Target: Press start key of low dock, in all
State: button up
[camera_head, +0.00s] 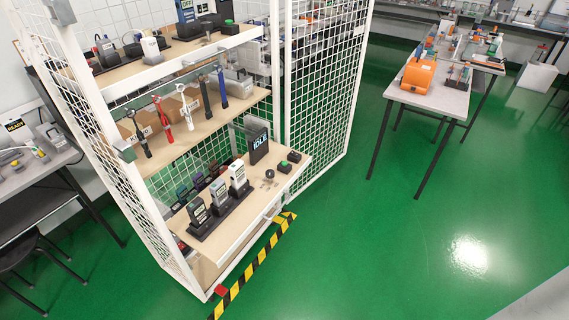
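The low dock (222,212) is a dark tray on the lowest wooden shelf of a white mesh cage. Three handheld testers stand upright in it: a dark one (197,212), a grey one (220,192) and a white one (238,178). Behind and to the right stands a dark display (258,145) that appears to read IDLE. A small black box with a green top (285,167), which looks like a start key, sits near the shelf's right end. Another small dark box (294,157) is just behind it. My gripper is not in view.
A small round dark object (269,174) sits between the dock and key. Tools hang above the middle shelf (205,125). The top shelf (180,50) holds another display and a green-topped box (229,27). Striped floor tape (258,262) runs before the cage. Green floor (340,240) is open to the right.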

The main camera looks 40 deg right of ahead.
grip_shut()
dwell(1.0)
